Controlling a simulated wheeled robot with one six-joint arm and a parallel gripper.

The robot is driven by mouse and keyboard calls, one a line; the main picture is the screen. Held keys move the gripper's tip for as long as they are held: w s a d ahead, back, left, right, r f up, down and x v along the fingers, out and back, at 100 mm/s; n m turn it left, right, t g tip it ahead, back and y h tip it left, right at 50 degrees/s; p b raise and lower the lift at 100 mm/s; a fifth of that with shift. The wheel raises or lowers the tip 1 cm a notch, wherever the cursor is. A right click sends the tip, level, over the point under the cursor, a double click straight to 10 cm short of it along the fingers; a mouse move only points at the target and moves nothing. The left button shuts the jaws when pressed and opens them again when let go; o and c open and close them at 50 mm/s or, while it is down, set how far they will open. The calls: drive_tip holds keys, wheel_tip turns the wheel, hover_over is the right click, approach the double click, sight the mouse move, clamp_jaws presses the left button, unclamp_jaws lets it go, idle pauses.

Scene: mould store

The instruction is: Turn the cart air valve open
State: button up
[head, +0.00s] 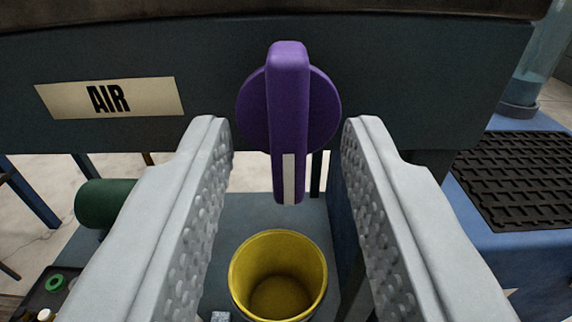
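The air valve is a purple handle (288,110) on a round purple hub, mounted on the dark front panel (420,90) of the cart. The handle stands vertical, with a white stripe on its lower end. A cream label reading AIR (110,97) is on the panel to the left of it. My gripper (288,135) is open, with one textured grey finger on each side of the handle's lower part in the picture. Gaps show between both fingers and the handle. I cannot tell how far the fingertips are from the panel.
Below the valve is a yellow-lined bucket (278,270) on a grey surface. A dark green cylinder (104,202) lies at left, above a dark tray (50,285) of small items. At right, a black ribbed mat (515,175) and a clear cylinder (540,60) are on a blue surface.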

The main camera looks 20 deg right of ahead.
drive_tip(key=v, duration=1.5)
drive_tip(key=shift+s, duration=0.4)
drive_tip(key=shift+a, duration=0.15)
